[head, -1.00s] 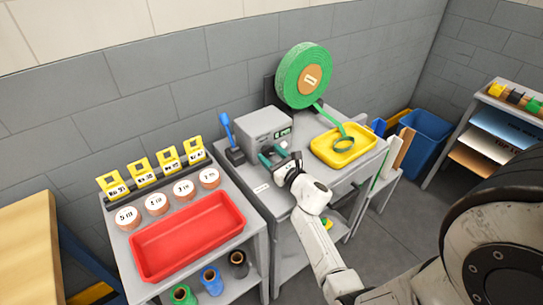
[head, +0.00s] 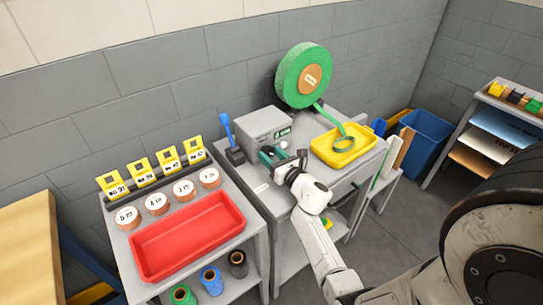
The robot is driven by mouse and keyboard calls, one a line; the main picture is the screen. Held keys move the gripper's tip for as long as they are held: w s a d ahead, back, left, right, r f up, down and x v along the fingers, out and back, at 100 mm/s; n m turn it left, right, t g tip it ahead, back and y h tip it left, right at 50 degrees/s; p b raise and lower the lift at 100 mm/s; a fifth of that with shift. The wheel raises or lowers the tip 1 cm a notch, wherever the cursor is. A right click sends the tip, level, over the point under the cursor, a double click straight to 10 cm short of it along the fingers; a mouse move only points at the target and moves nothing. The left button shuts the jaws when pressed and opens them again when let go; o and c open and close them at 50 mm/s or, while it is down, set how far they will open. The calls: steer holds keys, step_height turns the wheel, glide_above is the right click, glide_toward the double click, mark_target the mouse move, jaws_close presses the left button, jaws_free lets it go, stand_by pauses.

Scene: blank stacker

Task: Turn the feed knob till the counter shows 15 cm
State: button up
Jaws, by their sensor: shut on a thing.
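The grey feed machine (head: 258,125) stands on the grey bench in the head view. Its small green counter (head: 284,133) is on the front face, and its digits are too small to read. My gripper (head: 272,156) is at the front of the machine, below the counter, shut on the feed knob. The knob is mostly hidden by the fingers. A green strip (head: 335,122) runs from the large green reel (head: 303,76) behind the machine down into the yellow tray (head: 345,158), where it lies in a loop.
A blue-handled lever (head: 228,130) stands left of the machine. A red tray (head: 187,236), several round weights-like discs and yellow tags (head: 145,172) fill the left table. A blue bin (head: 425,138) is on the floor at right.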

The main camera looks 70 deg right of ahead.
steer(key=m, duration=0.5)
steer(key=shift+m+p, duration=0.3)
steer(key=shift+p, duration=0.1)
steer(key=m+p, duration=0.1)
steer(key=m, duration=0.3)
steer(key=m+p, duration=0.1)
steer(key=m, duration=0.4)
steer(key=shift+m+p, duration=0.35)
steer(key=shift+m, duration=0.05)
steer(key=shift+m+p, duration=0.5)
steer(key=shift+m, duration=1.3)
steer(key=shift+f, duration=0.1)
steer(key=o, duration=1)
steer(key=shift+o, duration=0.2)
